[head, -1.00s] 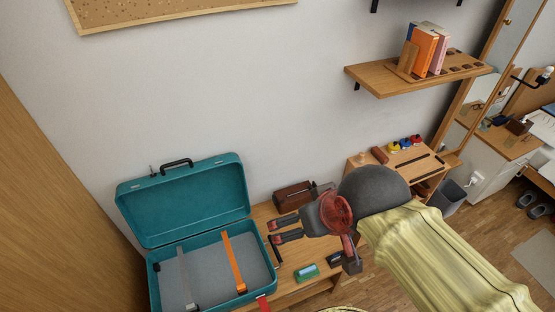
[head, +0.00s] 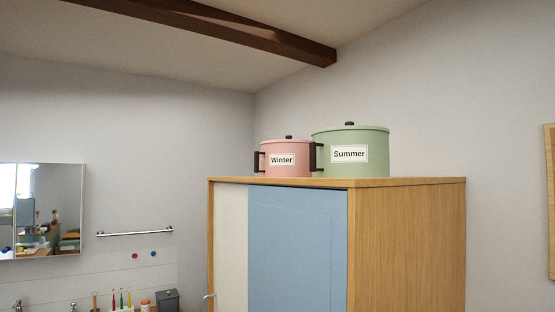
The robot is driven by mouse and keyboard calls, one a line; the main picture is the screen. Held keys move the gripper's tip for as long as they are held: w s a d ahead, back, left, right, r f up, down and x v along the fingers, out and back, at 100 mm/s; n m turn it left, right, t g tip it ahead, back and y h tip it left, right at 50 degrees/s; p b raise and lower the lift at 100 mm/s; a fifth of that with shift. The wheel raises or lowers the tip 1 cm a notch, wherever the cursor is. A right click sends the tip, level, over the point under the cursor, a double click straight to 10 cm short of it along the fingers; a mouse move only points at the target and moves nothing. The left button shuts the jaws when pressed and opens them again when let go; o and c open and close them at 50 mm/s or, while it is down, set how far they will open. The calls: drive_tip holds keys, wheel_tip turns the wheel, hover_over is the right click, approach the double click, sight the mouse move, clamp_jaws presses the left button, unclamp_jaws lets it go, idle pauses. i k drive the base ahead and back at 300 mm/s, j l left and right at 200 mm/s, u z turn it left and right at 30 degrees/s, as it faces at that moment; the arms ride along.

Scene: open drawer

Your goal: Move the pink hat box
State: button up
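The pink hat box (head: 286,169) stands upright on top of a tall wardrobe (head: 407,240), near its front left edge. It has a dark knob on its lid, a dark handle at its left side and a white label reading "Winter". A larger green hat box (head: 377,153) labelled "Summer" stands close at its right, with a dark handle between the two. My gripper is not in the head view now.
The wardrobe has a pale door and a blue door (head: 297,250). A dark ceiling beam (head: 230,28) runs above. At the left are a mirror (head: 42,210), a towel rail (head: 135,232) and small washstand items. The wardrobe top right of the green box is clear.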

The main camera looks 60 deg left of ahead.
sight(278, 160)
drive_tip(key=k+u, duration=0.1)
drive_tip(key=u, duration=1.95)
drive_tip(key=i+j+z, duration=0.1)
drive_tip(key=i+j, duration=0.1)
drive_tip(key=j, duration=0.1)
